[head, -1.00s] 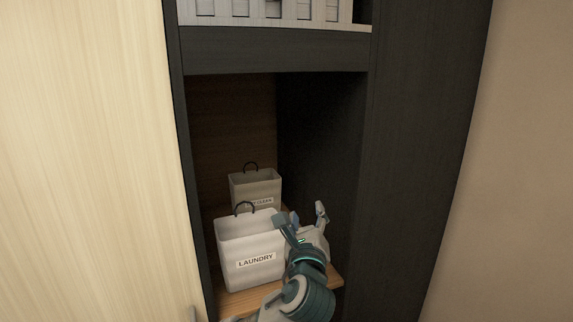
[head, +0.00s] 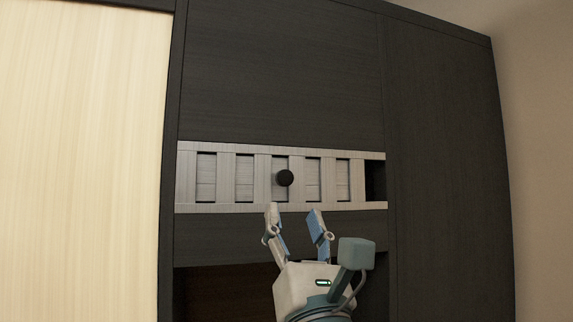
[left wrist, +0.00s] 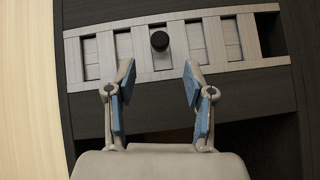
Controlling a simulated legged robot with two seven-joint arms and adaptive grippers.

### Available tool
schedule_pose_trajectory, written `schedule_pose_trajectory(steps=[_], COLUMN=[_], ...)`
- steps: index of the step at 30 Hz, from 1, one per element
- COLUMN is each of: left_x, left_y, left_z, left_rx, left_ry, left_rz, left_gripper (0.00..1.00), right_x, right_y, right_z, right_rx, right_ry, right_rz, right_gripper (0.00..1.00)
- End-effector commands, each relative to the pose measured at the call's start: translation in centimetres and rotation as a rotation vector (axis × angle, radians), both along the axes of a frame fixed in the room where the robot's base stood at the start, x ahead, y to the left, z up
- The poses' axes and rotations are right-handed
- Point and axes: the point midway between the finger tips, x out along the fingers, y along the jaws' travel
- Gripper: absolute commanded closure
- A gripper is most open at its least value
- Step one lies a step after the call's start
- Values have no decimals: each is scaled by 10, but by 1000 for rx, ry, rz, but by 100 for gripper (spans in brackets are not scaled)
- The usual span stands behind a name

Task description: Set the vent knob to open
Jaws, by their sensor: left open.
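The vent knob (head: 285,178) is a small round black knob on the front of a light grey slatted vent panel (head: 225,207). Several upright slots show in the panel, backed by a lighter plate. My left gripper (head: 293,213) is open and empty just below the knob, its fingers pointing up at the panel and not touching the knob. In the left wrist view the knob (left wrist: 159,41) stands beyond and between the two open fingertips (left wrist: 158,70). My right gripper is not in view.
The vent is set in a dark wood cabinet (head: 280,75). A dark open recess (head: 225,290) lies below it. A pale wood panel (head: 80,150) is at the left and a beige wall (head: 540,120) at the right. The space before the vent is clear.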

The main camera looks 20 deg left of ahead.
Motion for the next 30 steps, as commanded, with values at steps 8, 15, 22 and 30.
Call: schedule_pose_trajectory(steps=[8,15,22,30], left_x=[41,58,60,60], left_y=[20,29,30,30], left_z=[48,64,65,65], left_rx=[-1,0,1,1], left_ry=[2,1,0,1], left_rz=[1,-1,-2,-1], left_gripper=[47,47,47,87], right_x=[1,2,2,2], right_y=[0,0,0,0], right_z=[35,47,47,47], right_rx=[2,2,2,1], right_ry=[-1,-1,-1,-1], right_rz=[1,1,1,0], right_gripper=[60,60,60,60])
